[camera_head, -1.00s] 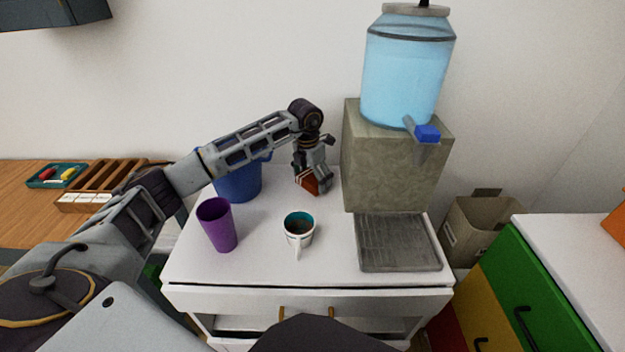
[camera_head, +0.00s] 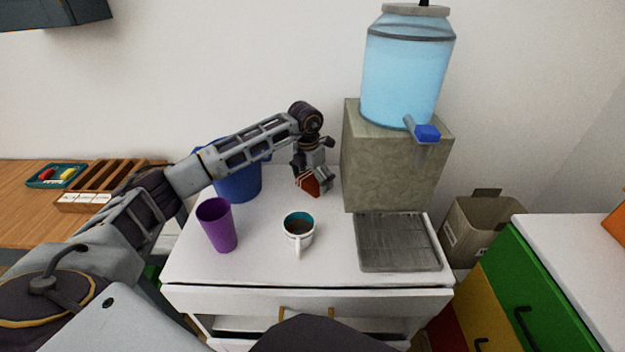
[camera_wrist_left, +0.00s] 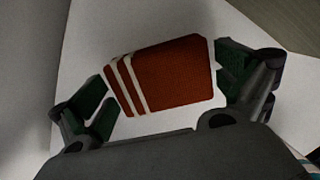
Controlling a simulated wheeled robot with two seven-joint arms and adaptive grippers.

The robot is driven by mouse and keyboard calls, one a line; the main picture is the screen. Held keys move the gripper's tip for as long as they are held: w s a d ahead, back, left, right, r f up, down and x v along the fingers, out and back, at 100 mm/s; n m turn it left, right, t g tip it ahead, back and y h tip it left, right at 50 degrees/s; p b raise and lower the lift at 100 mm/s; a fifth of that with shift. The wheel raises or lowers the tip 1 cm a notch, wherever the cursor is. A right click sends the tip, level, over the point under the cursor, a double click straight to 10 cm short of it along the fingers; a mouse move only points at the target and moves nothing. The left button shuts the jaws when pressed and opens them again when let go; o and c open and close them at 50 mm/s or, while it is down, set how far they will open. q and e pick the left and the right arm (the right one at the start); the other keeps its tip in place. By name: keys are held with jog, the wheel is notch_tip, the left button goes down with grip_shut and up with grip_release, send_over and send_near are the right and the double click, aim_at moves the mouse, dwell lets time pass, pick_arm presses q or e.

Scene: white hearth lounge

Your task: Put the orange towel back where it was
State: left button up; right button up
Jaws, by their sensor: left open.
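The orange towel (camera_head: 310,186) lies folded on the white cabinet top, behind the mug and left of the dispenser. In the left wrist view the towel (camera_wrist_left: 170,78) shows as a red-orange block with pale stripes near its left end. My left gripper (camera_head: 314,184) is low over the towel and partly covers it in the head view. In the left wrist view my left gripper (camera_wrist_left: 165,85) is open, with one finger on each side of the towel. Narrow gaps show at both fingers. My right gripper is not in view.
A white mug with dark contents (camera_head: 299,232) and a purple cup (camera_head: 217,226) stand in front. A blue bucket (camera_head: 238,182) stands behind my left forearm. The water dispenser (camera_head: 393,160) and its drip tray (camera_head: 397,243) are on the right.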

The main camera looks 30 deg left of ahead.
aim_at(310, 180)
pick_arm(q)
jog(key=shift+r, duration=0.1)
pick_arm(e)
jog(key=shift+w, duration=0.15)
pick_arm(q)
jog(key=shift+r, duration=0.6)
notch_tip(310, 180, up, 11)
jog(key=s+p, duration=0.1)
jog(key=shift+s+a+p, duration=0.2)
jog(key=shift+a+p, duration=0.05)
jog(key=shift+p, duration=0.15)
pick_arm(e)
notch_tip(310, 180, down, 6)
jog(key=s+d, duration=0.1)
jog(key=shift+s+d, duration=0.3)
pick_arm(q)
jog(key=shift+f, duration=0.1)
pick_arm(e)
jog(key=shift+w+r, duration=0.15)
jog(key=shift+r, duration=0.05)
